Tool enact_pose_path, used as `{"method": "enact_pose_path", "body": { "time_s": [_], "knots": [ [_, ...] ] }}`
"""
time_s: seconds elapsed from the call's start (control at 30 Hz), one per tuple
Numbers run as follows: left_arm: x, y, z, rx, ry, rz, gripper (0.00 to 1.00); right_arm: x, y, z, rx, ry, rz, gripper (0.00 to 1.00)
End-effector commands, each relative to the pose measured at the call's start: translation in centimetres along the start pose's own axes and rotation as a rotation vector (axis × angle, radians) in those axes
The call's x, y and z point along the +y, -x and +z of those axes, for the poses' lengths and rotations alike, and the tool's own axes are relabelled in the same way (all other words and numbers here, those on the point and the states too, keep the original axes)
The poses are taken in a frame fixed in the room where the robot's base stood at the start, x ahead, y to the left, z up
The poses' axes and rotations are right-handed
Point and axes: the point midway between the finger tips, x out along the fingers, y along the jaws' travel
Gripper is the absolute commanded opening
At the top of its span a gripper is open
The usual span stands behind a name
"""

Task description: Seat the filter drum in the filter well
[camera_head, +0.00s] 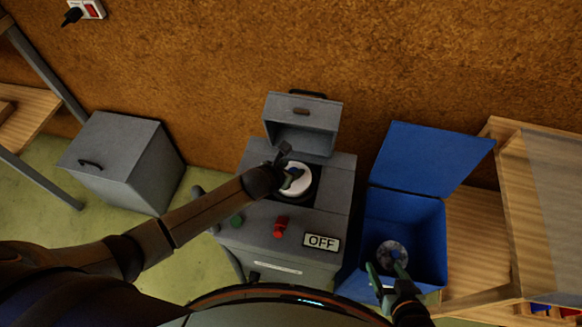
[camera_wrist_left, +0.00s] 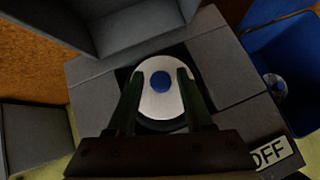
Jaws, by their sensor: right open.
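A greyer disc with a blue centre (camera_head: 393,252) lies in the blue bin. My right gripper (camera_head: 387,281) is open beside that disc, at the bin's front.
The machine's hinged lid (camera_head: 303,122) stands open behind the well. Its front has a green button (camera_head: 237,219), a red knob (camera_head: 280,228) and an OFF sign (camera_head: 321,242). The blue bin (camera_head: 432,235) stands right, its lid raised. A grey cabinet (camera_head: 122,160) is left.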

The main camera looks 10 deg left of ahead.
Motion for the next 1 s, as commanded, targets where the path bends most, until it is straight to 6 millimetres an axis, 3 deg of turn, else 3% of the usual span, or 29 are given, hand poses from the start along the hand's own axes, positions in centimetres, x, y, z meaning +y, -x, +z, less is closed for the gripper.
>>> {"method": "enact_pose_path", "body": {
  "time_s": [0.13, 0.47, 0.67, 1.0],
  "knots": [
    [0.0, 0.0, 0.0, 0.0, 0.0, 0.0, 0.67, 0.0, 0.0, 0.0, 0.0, 0.0, 0.0, 0.72],
    [-0.1, 0.6, 0.6, -0.002, 0.003, -0.001, 0.67, 0.0, 0.3, -0.3, 0.0, 0.0, 0.0, 0.72],
    [0.1, 3.2, 1.0, -0.001, -0.002, 0.0, 0.67, -0.1, 0.9, -1.0, 0.0, 0.0, 0.0, 0.72],
    [0.1, 9.5, 0.9, 0.0, -0.003, 0.001, 0.67, -0.1, 1.9, -2.1, 0.0, 0.0, 0.0, 0.72]
  ]
}}
